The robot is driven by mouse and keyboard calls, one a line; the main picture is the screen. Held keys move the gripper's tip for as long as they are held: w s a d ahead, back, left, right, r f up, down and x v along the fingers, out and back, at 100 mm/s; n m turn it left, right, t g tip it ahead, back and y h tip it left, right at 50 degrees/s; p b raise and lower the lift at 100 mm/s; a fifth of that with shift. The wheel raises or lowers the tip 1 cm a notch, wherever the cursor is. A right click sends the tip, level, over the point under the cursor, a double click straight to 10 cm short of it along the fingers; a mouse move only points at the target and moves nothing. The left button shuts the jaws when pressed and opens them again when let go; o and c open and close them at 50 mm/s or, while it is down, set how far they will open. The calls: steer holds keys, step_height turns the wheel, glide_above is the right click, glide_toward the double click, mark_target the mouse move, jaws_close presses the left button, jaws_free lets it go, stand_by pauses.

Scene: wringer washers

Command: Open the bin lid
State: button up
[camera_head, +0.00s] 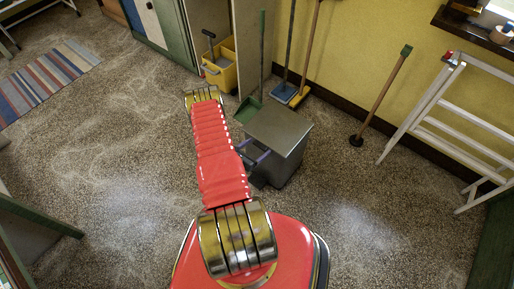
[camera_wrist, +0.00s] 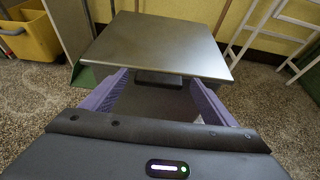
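A grey metal bin (camera_head: 284,168) stands on the floor just right of my arm in the head view. Its flat square lid (camera_head: 279,130) lies level on top, shut. In the wrist view the lid (camera_wrist: 158,45) fills the upper middle, and a dark tab (camera_wrist: 158,78) shows under its near edge. My gripper (camera_head: 256,160) is at the bin's near left side. In the wrist view my gripper's (camera_wrist: 157,98) purple fingers are spread wide, one on each side of the tab, with nothing between them gripped. I cannot tell whether the fingertips touch the bin.
A yellow mop bucket (camera_head: 220,70) stands behind the bin. A green dustpan (camera_head: 248,108) and several long-handled tools lean near the yellow wall. A striped rug (camera_head: 45,80) lies at left. Open floor surrounds me.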

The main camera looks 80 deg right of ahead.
steer(key=c, duration=1.3)
steer(key=shift+s+d, duration=0.15)
steer(key=shift+d, duration=0.05)
steer(key=shift+c, duration=0.7)
steer(key=shift+a, duration=0.15)
steer(key=shift+a+r, duration=0.1)
